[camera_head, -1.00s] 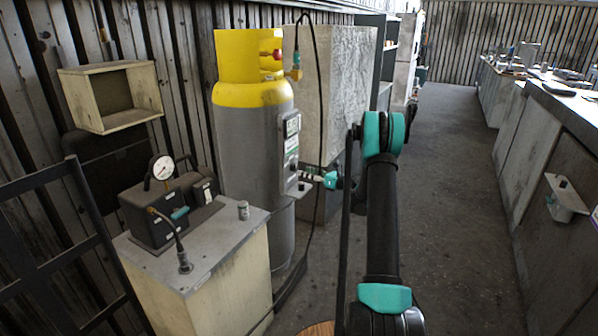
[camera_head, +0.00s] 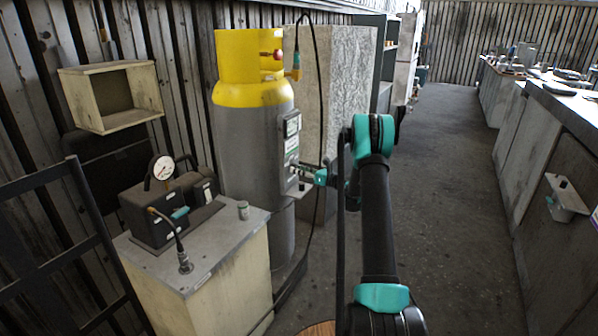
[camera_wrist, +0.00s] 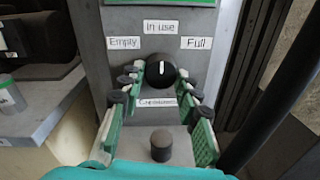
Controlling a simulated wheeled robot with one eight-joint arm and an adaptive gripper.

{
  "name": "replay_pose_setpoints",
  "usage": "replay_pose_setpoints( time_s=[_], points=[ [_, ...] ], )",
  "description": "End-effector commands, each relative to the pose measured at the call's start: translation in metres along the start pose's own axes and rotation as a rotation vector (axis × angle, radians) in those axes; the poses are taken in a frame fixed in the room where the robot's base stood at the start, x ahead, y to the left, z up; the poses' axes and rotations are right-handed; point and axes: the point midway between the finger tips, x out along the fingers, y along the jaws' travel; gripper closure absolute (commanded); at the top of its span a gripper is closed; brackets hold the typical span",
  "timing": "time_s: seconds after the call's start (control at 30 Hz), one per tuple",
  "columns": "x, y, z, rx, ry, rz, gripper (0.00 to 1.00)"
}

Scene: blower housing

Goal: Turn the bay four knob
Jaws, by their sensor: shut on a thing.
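A black round knob (camera_wrist: 160,70) with a white pointer line sits on a grey panel (camera_wrist: 97,30) in the wrist view. Its line points up at the label "In use" (camera_wrist: 165,27). "Empty" (camera_wrist: 124,43) is to its left and "Full" (camera_wrist: 195,43) to its right. My gripper (camera_wrist: 160,76) is shut on the knob, one finger on each side. In the head view my gripper (camera_head: 304,170) is at the panel on the front of the yellow-topped grey cylinder (camera_head: 245,140). No bay number is legible.
A dark grey peg (camera_wrist: 161,145) stands below the knob, between my fingers. A cabinet (camera_head: 205,265) with a gauge unit (camera_head: 160,200) is left of the cylinder. A black hose (camera_head: 318,90) hangs beside it. The aisle floor (camera_head: 440,200) to the right is clear.

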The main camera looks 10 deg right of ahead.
Motion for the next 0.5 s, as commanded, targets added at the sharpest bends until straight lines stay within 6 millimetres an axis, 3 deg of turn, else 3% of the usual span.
replay_pose_setpoints(
  time_s=[0.1, 0.5],
  points=[
    [-0.0001, 0.0, 0.0, 0.0, 0.0, 0.0, 0.96],
    [-0.0003, -0.0003, -0.0002, -0.089, -0.005, 0.001, 0.96]
  ],
)
